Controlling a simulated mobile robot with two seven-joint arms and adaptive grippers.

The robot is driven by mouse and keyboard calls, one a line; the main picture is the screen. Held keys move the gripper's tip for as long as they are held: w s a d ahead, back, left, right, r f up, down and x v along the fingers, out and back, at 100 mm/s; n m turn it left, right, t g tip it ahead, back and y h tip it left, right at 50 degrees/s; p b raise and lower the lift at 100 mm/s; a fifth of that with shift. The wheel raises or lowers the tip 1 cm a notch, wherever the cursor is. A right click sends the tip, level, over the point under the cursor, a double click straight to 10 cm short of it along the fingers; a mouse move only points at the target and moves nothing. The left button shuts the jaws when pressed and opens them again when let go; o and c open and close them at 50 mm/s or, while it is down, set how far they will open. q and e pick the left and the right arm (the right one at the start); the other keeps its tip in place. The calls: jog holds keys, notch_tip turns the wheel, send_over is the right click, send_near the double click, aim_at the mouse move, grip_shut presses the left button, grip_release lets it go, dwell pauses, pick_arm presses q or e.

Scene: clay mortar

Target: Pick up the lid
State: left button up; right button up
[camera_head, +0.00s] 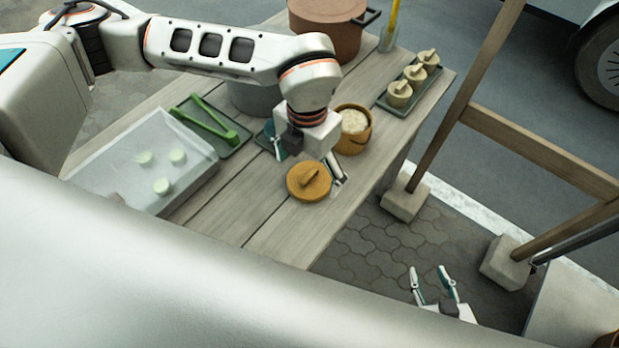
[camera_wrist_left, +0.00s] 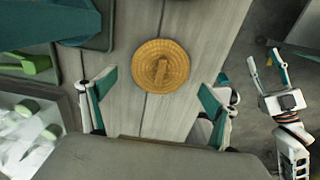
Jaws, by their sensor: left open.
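The lid (camera_head: 309,181) is a round, woven-looking tan disc with a small bar handle on top. It lies flat on the wooden table, and it also shows in the left wrist view (camera_wrist_left: 160,66), ahead of my fingers. My left gripper (camera_head: 308,165) hangs just above and behind the lid in the head view, fingers spread, holding nothing. In the left wrist view the left gripper's fingers (camera_wrist_left: 155,98) stand wide apart on either side of the lid's near edge. My right gripper (camera_head: 432,272) is open and empty, low over the paving, away from the table.
An open round container (camera_head: 352,143) with pale contents stands right behind the left gripper. A translucent bin (camera_head: 190,187), a green tray with tongs (camera_head: 205,118), a brown pot (camera_head: 328,30) and a tray of small steamers (camera_head: 382,102) share the table. The front table strip is clear.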

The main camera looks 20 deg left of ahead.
aim_at(308, 177)
pick_arm(q)
notch_tip(308, 177, down, 3)
jog(key=c, duration=0.9)
jog(key=shift+r, duration=0.15)
